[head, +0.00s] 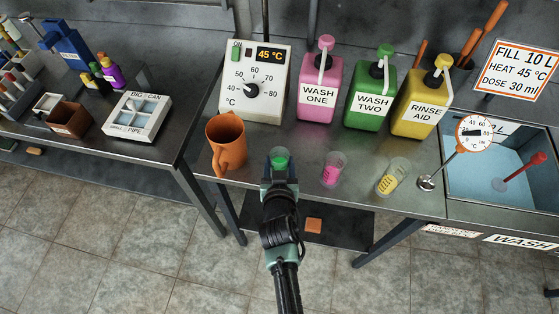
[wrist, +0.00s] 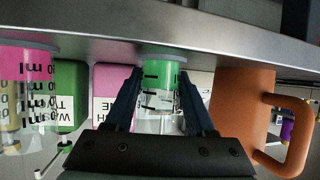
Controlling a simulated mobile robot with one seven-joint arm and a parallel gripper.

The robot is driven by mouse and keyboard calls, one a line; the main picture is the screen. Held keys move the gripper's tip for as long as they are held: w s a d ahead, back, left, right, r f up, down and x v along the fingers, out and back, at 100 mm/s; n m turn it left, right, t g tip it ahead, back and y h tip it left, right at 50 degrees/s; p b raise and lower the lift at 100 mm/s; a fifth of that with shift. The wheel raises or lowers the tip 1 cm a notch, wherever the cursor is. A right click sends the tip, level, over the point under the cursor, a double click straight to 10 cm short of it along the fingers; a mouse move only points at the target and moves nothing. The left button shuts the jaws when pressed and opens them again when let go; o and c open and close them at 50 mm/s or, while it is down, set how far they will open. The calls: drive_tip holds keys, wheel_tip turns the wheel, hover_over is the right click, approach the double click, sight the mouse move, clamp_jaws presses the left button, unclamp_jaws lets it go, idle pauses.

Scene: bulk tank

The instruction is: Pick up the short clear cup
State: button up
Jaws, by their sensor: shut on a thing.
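A short clear cup with green in its lower part (head: 280,157) is at the front edge of the steel counter. It also shows in the wrist view (wrist: 160,85), which is upside down, with black markings on its side. My gripper (head: 280,180) has one finger on each side of this cup and is shut on it. In the wrist view my gripper (wrist: 160,100) covers part of the cup's wall. The cup looks upright; I cannot tell whether its base touches the counter. A clear cup with pink (head: 333,170) and one with yellow (head: 392,177) stand to the right.
An orange mug (head: 226,143) stands close left of my gripper. A temperature control box (head: 254,90) and pink (head: 320,88), green (head: 372,98) and yellow (head: 422,103) pump bottles stand behind. A water-filled sink (head: 500,160) with a dial thermometer (head: 474,133) is at the right.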

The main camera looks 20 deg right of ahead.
clamp_jaws()
drive_tip(key=shift+r, duration=0.2)
